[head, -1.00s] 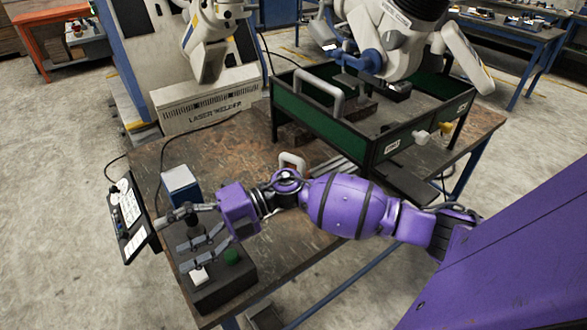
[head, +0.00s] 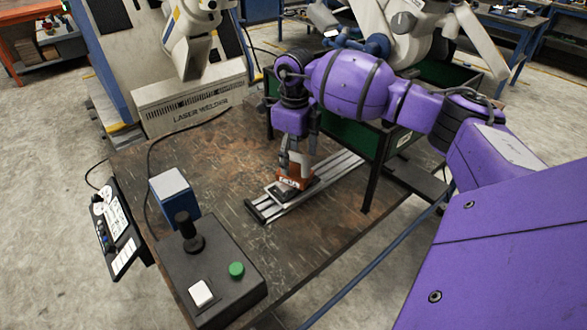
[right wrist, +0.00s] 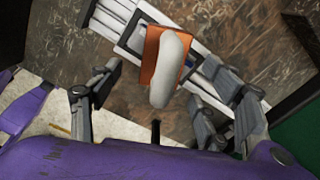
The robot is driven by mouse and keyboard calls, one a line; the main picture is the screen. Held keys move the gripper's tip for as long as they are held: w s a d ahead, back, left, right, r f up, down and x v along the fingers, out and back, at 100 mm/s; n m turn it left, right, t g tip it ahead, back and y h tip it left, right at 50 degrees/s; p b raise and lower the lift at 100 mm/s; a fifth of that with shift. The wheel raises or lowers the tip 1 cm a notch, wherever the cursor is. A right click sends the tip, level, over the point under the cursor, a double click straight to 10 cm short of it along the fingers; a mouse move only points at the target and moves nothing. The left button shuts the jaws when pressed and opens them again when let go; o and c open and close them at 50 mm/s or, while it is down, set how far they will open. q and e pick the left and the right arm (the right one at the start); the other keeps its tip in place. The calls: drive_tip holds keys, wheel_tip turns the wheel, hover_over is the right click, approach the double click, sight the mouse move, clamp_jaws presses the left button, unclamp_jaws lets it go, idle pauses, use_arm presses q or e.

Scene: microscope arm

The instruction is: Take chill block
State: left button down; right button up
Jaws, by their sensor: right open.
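The chill block looks to be the orange block (head: 289,182) with a white loop handle, low on a grey slotted rail on the workbench. In the right wrist view its orange face (right wrist: 149,55) and white handle (right wrist: 172,70) lie between my fingers. My right gripper (head: 299,158) points down over the block, its fingers apart on either side of the handle. In the right wrist view the gripper (right wrist: 163,72) is open, with gaps between the fingers and the handle. The fingers partly hide the block in the head view. My left gripper is out of view.
A dark control box (head: 211,270) with a joystick and buttons stands at the bench's front. A blue-and-white box (head: 172,194) is behind it. A green-walled bin (head: 350,143) stands close behind my right arm. The bench's middle left is bare.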

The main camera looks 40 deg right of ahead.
sight(295, 171)
drive_tip(key=f, duration=0.5)
drive_tip(key=shift+w+d+f+p, duration=0.15)
drive_tip(key=shift+w+f+p, duration=0.05)
drive_tip(key=shift+p, duration=0.15)
clamp_jaws()
drive_tip(key=shift+w+r, duration=0.15)
drive_tip(key=shift+r, duration=0.05)
